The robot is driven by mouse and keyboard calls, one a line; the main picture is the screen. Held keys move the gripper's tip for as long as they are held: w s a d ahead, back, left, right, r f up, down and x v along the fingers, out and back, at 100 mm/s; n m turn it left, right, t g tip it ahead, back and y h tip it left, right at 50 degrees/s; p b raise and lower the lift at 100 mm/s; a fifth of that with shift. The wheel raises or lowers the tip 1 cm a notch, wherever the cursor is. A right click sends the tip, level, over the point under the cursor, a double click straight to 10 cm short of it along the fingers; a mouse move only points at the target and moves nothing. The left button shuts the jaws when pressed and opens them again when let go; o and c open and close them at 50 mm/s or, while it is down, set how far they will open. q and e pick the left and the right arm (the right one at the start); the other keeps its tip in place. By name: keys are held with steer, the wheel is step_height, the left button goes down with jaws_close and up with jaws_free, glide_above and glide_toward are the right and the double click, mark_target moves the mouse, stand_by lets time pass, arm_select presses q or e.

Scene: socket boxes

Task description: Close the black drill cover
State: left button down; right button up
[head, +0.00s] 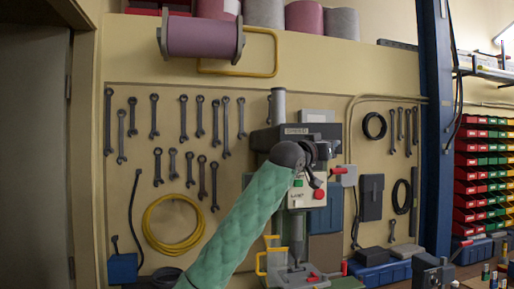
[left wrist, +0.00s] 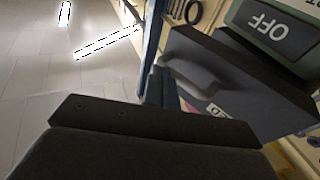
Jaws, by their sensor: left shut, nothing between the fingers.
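The black drill cover (head: 265,138) is at the top of the drill, partly hidden behind my left wrist. In the left wrist view the cover (left wrist: 250,78) is a dark box with a curved handle (left wrist: 190,76), beside a grey-green part marked OFF (left wrist: 268,22). How far the cover stands open I cannot tell. My left gripper (head: 317,168) is in front of the drill head, shut and empty. It also shows in the left wrist view (left wrist: 155,122), apart from the handle. My right gripper is out of view.
A pegboard (head: 130,180) with several wrenches and a yellow cable coil (head: 172,224) is behind. A dark blue post (head: 436,120) and red and green bins (head: 482,180) stand at the right. A red-handled lever (head: 340,170) sticks out from the drill's right side.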

arm_select(q)
steer(key=w+d, duration=0.2)
steer(key=shift+w+d+n+t+y, duration=0.2)
steer(key=shift+w+n+t+y, duration=0.1)
steer(key=shift+w, duration=0.05)
steer(key=w+d, duration=0.2)
steer(key=w, duration=0.1)
steer(key=shift+w+p, duration=0.1)
steer(key=shift+p, duration=0.2)
steer(key=shift+w+d, duration=0.2)
steer(key=shift+w, duration=0.5)
steer(key=shift+d, duration=0.15)
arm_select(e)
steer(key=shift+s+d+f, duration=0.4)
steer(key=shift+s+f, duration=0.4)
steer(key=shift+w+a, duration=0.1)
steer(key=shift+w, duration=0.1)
